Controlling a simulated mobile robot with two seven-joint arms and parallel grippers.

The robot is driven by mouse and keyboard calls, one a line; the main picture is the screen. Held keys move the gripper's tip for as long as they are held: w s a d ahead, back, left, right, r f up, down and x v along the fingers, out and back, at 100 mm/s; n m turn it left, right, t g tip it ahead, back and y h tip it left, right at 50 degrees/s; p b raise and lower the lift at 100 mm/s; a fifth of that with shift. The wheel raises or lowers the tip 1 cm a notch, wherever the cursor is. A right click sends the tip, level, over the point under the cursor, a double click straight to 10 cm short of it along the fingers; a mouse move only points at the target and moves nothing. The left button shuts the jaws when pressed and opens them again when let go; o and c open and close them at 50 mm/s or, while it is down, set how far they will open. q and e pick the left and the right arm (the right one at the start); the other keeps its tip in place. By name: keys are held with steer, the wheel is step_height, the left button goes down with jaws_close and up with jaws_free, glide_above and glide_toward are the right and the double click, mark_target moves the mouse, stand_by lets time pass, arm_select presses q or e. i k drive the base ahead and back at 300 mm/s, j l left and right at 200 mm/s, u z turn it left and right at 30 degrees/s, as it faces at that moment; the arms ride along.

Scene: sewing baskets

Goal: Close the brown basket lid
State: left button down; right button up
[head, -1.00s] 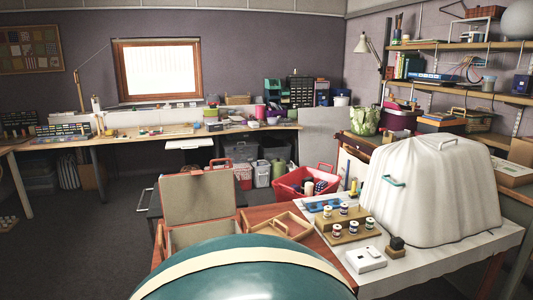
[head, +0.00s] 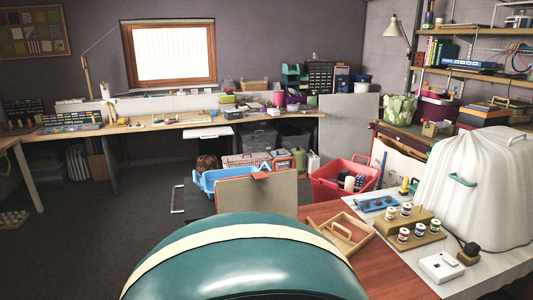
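A beige-grey panel (head: 257,197) with an orange-red tab on its top edge stands upright just beyond the teal dome in front of me. It looks like the raised, open lid of the basket. The basket body below it is hidden behind the dome, so I cannot tell its colour or contents. Neither of my grippers shows in the head view.
A teal dome (head: 245,262) with a cream band fills the bottom centre. A blue basket (head: 208,183) is behind the panel. A red crate (head: 341,180) and wooden tray (head: 345,234) are to the right. A white-covered basket (head: 475,190) stands far right.

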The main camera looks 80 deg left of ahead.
mark_target(274, 191)
steer(key=k+j, duration=0.45)
steer(key=j, duration=0.15)
steer(key=k+j, duration=0.4)
steer(key=j, duration=0.2)
steer(key=k+j, duration=0.45)
steer(key=j, duration=0.1)
